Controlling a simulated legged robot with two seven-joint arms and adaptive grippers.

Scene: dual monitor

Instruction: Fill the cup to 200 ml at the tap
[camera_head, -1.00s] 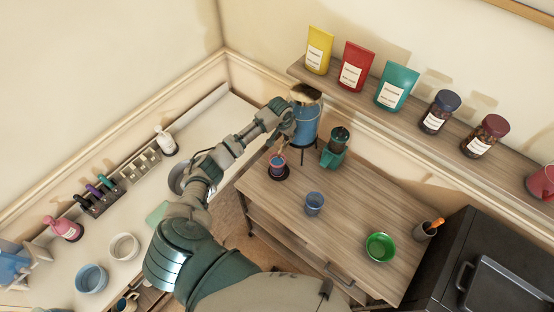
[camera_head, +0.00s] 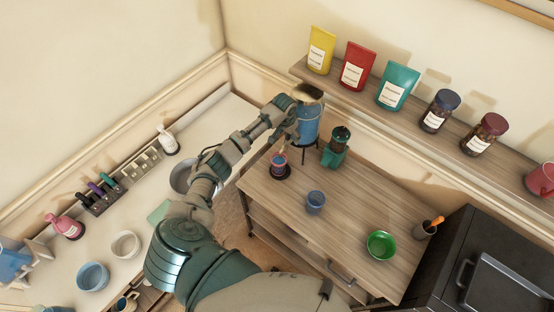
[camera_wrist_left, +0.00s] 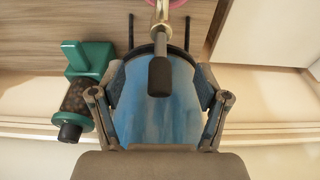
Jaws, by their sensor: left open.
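A blue dispenser (camera_head: 307,124) with a metal tap stands on dark legs at the back left corner of the wooden cabinet. Its blue body (camera_wrist_left: 150,115) and the tap's dark handle (camera_wrist_left: 159,77) show in the left wrist view. A cup with a pinkish rim (camera_head: 279,160) stands on a dark round base below the tap; its fill level is too small to read. My left gripper (camera_head: 289,124) is at the dispenser's front. In the left wrist view its open fingers (camera_wrist_left: 158,97) are spread on either side of the handle, apart from it. My right gripper is not in view.
A green grinder (camera_head: 335,151) stands right of the dispenser. A blue cup (camera_head: 315,202), a green bowl (camera_head: 381,246) and a utensil pot (camera_head: 425,230) are on the cabinet top (camera_head: 345,220). Pouches and jars line the wall shelf (camera_head: 415,115). A white counter runs along the left.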

